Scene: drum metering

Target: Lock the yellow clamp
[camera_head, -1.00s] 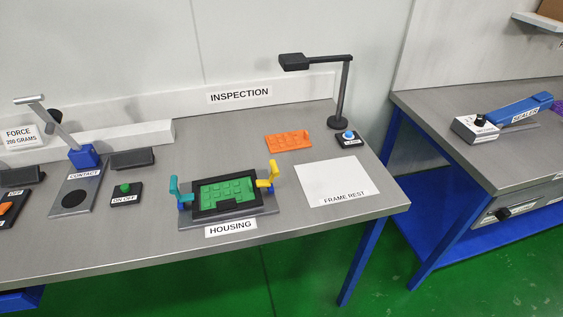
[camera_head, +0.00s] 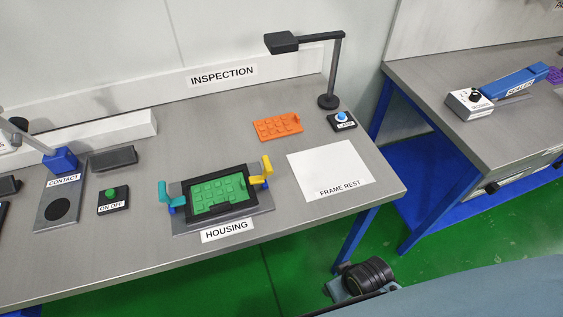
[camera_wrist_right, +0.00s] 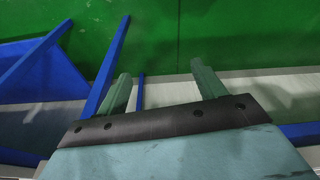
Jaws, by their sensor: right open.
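The yellow clamp (camera_head: 266,168) is at the right side of the housing fixture (camera_head: 224,222). Its handle stands up, with a lower part reaching toward the black frame (camera_head: 248,206). A green board (camera_head: 219,193) lies inside the black frame. My right gripper (camera_wrist_right: 163,84) is open and empty in the right wrist view, with the green floor and blue table legs beyond its fingers. The clamp is not in that view. My left gripper is not in view.
A white frame rest sheet (camera_head: 331,170) lies right of the fixture. An orange tray (camera_head: 277,126), a lamp (camera_head: 328,100) and a lamp button (camera_head: 342,119) are behind. The on/off button (camera_head: 111,195) and contact stand (camera_head: 60,205) are at left. The table's front edge is close.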

